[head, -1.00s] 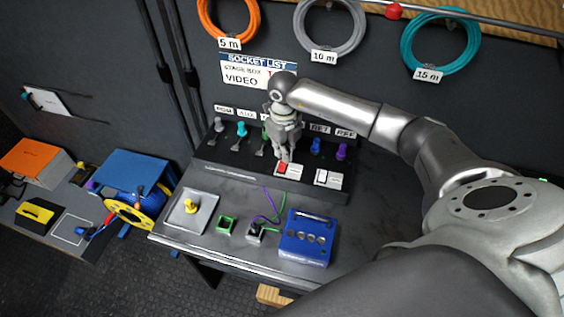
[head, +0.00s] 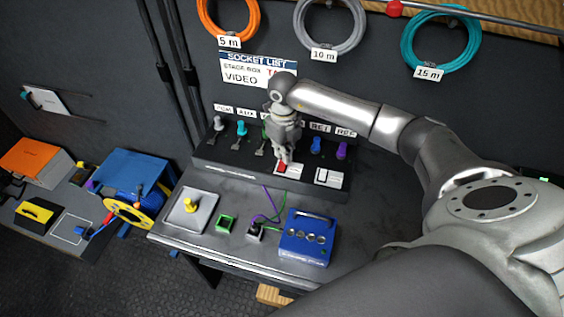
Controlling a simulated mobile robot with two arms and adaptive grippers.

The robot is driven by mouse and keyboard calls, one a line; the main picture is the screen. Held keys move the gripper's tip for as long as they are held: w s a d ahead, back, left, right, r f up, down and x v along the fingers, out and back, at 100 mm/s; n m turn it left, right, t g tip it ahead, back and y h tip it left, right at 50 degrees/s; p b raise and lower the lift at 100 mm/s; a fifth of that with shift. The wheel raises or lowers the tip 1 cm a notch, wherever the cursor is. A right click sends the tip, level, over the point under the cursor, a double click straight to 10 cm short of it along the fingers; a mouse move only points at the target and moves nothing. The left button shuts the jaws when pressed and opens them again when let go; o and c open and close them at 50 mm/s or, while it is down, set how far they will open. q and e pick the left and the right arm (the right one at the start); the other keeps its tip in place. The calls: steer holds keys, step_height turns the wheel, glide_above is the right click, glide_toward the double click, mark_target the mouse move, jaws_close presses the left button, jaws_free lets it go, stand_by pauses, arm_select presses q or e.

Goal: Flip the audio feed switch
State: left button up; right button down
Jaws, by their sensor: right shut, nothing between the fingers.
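A dark sloped socket panel (head: 222,167) stands on the desk against the wall. Two switches on white plates sit at its front right: one with a red rocker (head: 281,168) and one with a dark and white face (head: 323,177). Their labels are too small to read, so I cannot tell which is the audio feed. My right gripper (head: 284,160) is shut and empty, pointing down with its fingertips at the red rocker. They partly cover it, and I cannot tell whether they touch it. My left gripper is not in view.
Coloured plugs, including a purple one (head: 341,150), stand along the panel behind the switches. A blue box (head: 306,238), a small green frame (head: 226,223) and a grey plate with a yellow knob (head: 189,205) lie in front. The desk right of the panel is clear.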

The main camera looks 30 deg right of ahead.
steer(key=shift+f+b, duration=0.75)
steer(key=shift+f, duration=0.15)
steer(key=shift+r, duration=0.1)
stand_by(0.3)
steer(key=shift+r+p, duration=2.3)
steer(key=shift+r, duration=1.15)
